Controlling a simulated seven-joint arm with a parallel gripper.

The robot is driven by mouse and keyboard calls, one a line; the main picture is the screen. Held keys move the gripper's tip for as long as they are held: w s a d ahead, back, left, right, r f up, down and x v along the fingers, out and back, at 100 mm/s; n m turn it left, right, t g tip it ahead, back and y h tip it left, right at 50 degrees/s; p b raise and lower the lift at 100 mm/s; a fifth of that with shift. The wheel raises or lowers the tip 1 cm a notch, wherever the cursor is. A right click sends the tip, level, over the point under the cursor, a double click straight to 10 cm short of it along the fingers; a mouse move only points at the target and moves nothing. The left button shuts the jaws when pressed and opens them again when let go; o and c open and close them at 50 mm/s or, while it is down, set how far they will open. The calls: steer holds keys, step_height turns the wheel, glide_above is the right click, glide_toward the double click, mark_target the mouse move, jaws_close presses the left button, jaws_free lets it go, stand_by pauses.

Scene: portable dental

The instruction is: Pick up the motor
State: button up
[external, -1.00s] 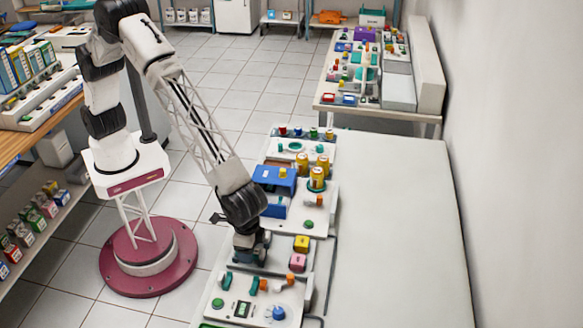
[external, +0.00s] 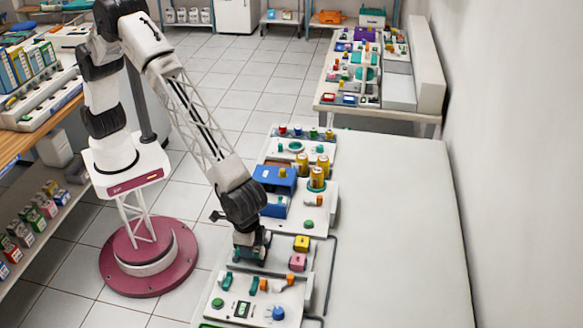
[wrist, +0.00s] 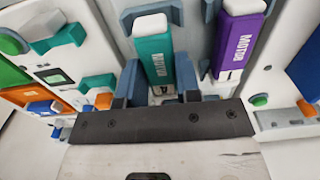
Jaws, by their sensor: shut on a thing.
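A teal motor (wrist: 155,60) with a white end cap and the word MOTOR on it stands out in the wrist view. My gripper (wrist: 157,92) has its two blue-grey fingers on either side of the motor's near end, shut on it. A second motor, purple with a white cap (wrist: 240,45), is just right of the right finger. In the external view my gripper (external: 252,246) is low over the grey panel on the near part of the bench, and my wrist largely hides what it holds.
A yellow block (external: 301,243) and a pink block (external: 297,262) are close to the right of my gripper. A blue box (external: 275,178) and several yellow cylinders stand behind it. A panel with knobs (external: 255,300) lies in front. The white tabletop (external: 400,240) on the right is clear.

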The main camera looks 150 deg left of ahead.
steer(key=shift+r, duration=0.45)
step_height(320, 180, up, 2)
steer(key=shift+s, duration=0.15)
steer(key=s+d+r, duration=0.1)
steer(key=s+d, duration=0.2)
steer(key=s, duration=1.2)
steer(key=shift+s+r, duration=0.15)
steer(key=shift+s, duration=0.05)
steer(key=shift+d, duration=0.1)
steer(key=a+r, duration=0.2)
steer(key=a, duration=1.7)
steer(key=shift+s+a+r, duration=0.25)
steer(key=shift+s, duration=0.05)
steer(key=shift+f, duration=0.2)
steer(key=shift+f, duration=3.35)
